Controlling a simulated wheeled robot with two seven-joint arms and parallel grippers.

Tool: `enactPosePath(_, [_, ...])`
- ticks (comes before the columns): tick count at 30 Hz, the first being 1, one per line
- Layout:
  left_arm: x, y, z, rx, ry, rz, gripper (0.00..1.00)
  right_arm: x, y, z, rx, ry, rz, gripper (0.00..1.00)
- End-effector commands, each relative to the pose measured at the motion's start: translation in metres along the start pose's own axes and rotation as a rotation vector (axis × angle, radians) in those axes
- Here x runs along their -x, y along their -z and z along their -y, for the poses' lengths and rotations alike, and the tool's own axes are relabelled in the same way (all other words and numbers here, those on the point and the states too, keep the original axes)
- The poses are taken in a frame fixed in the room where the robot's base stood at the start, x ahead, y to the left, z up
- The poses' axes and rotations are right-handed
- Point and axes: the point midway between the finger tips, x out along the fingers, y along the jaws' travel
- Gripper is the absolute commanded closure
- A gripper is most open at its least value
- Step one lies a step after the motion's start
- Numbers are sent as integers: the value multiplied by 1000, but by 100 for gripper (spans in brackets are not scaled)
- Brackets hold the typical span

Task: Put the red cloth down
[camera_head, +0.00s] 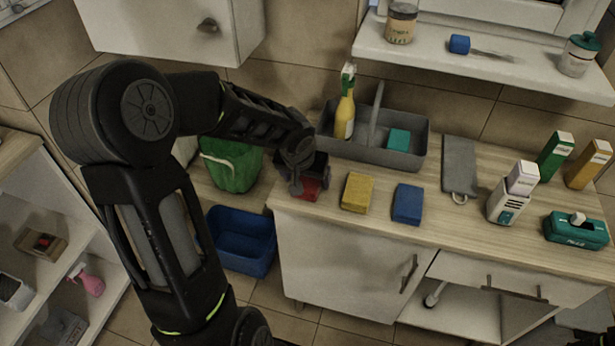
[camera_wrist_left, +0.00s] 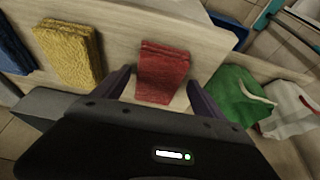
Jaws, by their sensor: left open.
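The red cloth (camera_wrist_left: 162,72) is a folded block lying on the wooden counter near its left end. In the head view it (camera_head: 307,188) is partly hidden by my left gripper. My left gripper (camera_head: 306,182) is directly over the cloth. In the left wrist view its two fingers (camera_wrist_left: 160,92) are apart, one on each side of the cloth, with gaps between them and it. My right gripper is not in view.
A yellow cloth (camera_head: 357,192) and a blue cloth (camera_head: 407,204) lie to the right. A grey caddy (camera_head: 415,155) with a yellow bottle (camera_head: 345,112) stands behind. A green bag (camera_head: 232,165) and a blue basin (camera_head: 243,241) are left of the counter, lower down.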

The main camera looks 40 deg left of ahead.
Motion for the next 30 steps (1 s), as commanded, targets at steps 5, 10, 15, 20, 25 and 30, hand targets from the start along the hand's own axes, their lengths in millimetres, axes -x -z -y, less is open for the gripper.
enactPosePath(5, [34,2,-1,-2,-1,-7,19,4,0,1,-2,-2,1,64])
enactPosePath(10, [70,2,-1,-2,0,-9,19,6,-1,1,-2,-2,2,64])
enactPosePath(15, [100,1,-1,-2,-1,-7,19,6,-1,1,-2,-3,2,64])
enactPosePath(20, [113,1,-2,-2,-3,-4,19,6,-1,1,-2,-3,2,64])
enactPosePath(25, [115,0,-1,-3,-3,-3,19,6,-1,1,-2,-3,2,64])
enactPosePath(30, [114,0,-1,-3,-3,-3,19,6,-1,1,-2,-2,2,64])
